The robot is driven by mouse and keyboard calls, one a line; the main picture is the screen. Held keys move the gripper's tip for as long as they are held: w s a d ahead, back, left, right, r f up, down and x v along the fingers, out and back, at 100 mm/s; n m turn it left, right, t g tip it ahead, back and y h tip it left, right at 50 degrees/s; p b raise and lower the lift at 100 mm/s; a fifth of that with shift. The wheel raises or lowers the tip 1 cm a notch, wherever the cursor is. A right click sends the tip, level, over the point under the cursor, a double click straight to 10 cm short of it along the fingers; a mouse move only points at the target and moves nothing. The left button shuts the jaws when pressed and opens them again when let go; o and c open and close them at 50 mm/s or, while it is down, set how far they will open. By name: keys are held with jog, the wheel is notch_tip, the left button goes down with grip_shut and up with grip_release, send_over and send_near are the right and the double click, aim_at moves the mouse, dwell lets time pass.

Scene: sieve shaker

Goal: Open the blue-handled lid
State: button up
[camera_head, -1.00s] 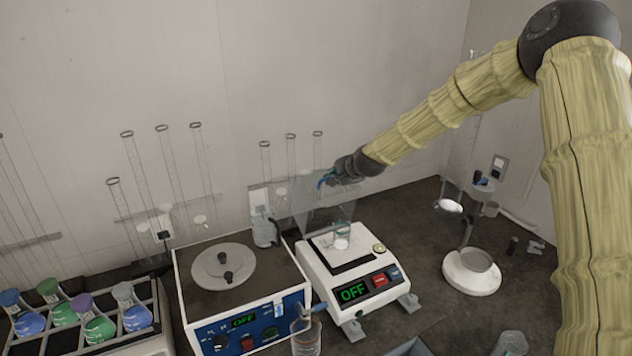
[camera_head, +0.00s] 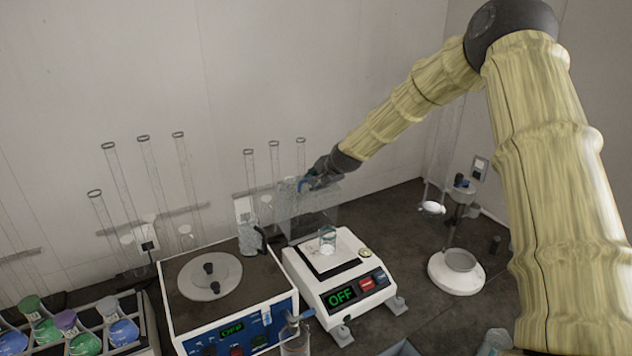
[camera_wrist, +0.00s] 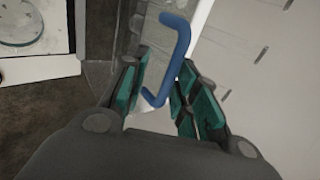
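A clear, see-through lid (camera_head: 292,228) with a blue handle (camera_head: 304,185) stands steeply raised at the back of the white balance (camera_head: 352,281). My gripper (camera_head: 312,183) is at the handle, near the lid's upper part. In the wrist view the bent blue handle (camera_wrist: 182,50) runs between the two fingers of my gripper (camera_wrist: 165,62). The fingers stand apart, with a gap on the left finger's side. The right finger is close to the handle; I cannot tell whether it touches. A small glass beaker (camera_head: 328,240) stands on the balance, whose display reads OFF.
A box-shaped machine (camera_head: 228,300) with a round top stands left of the balance. A stand with a white base (camera_head: 455,272) is at right. A rack (camera_head: 150,320) of coloured flasks is at lower left. Tall glass tubes line the wall behind.

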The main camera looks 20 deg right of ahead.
jog(key=shift+s, duration=0.1)
jog(key=v, duration=1.1)
jog(key=shift+s+r, duration=0.25)
jog(key=shift+r, duration=0.1)
